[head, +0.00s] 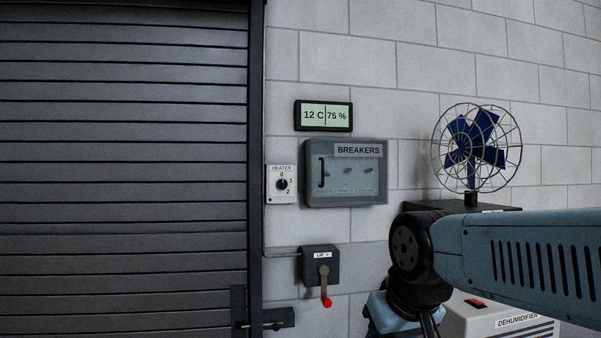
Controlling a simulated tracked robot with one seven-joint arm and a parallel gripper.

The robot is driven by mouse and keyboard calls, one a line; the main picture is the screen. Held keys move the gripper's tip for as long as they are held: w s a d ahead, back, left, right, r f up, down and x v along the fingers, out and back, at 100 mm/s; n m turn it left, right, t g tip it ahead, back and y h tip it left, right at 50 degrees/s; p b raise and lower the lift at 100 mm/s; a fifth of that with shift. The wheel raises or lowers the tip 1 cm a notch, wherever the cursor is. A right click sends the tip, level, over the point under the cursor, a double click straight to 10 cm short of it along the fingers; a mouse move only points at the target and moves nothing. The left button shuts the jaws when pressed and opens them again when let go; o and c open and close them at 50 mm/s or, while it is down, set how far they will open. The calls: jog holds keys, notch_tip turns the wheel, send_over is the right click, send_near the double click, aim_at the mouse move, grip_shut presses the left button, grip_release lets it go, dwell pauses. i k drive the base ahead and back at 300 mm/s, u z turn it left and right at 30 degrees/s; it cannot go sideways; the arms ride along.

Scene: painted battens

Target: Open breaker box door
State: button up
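The breaker box (346,198) is a grey box on the block wall, labelled "BREAKERS" at its top right. Its door (350,176) is shut, with a see-through pane and several faint dark switches behind it. A dark upright handle (322,173) is on the door's left side. My arm enters from the right, with a dark round joint below and right of the box, apart from it. The arm bends down toward the bottom edge. No gripper fingers show.
A heater dial (281,185) is just left of the box, a display (323,116) above it. A lever switch (320,268) with a red tip is below. A caged fan (476,147) and a dehumidifier (492,314) are at right. A dark slatted shutter (124,170) fills the left.

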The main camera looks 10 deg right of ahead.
aim_at(340, 149)
jog(key=z, duration=0.45)
jog(key=i, duration=1)
jog(key=u, duration=0.45)
